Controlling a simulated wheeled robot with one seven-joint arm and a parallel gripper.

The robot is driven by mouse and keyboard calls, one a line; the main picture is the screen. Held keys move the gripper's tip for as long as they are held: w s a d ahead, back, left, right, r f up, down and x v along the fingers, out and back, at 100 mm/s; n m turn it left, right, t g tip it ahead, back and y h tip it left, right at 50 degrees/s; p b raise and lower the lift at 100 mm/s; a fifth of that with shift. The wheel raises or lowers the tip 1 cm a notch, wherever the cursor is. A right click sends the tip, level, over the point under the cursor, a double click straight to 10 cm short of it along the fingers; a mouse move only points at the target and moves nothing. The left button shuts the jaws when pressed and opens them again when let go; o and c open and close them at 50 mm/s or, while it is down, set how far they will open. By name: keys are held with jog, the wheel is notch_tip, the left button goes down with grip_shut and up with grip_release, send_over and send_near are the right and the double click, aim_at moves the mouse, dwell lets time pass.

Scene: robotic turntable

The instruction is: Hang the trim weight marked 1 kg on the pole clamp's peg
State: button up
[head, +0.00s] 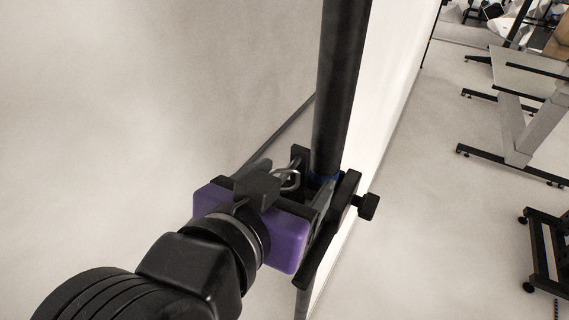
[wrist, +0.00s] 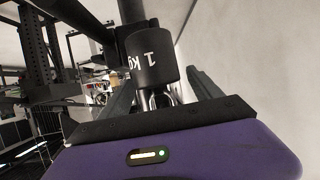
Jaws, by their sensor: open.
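In the wrist view, the black trim weight (wrist: 151,62), marked 1 kg, sits between the spread fingers of my gripper (wrist: 160,85), with its metal loop towards the purple hand. In the head view, the metal loop (head: 290,180) shows at the black pole clamp (head: 338,215), above the hand; the weight's body is hidden there. The clamp is on the black pole (head: 342,85). My gripper (head: 297,192) is open around the loop area, close to the clamp. The peg is largely hidden, and I cannot tell for certain whether the loop is around it.
The clamp's black knob (head: 368,206) sticks out to the right. A pale wall panel (head: 395,65) stands behind the pole. A table with black feet (head: 515,115) and a wheeled black base (head: 548,255) stand at the right. The floor at left is clear.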

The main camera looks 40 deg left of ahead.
jog(key=b+v, duration=0.1)
jog(key=v, duration=0.7)
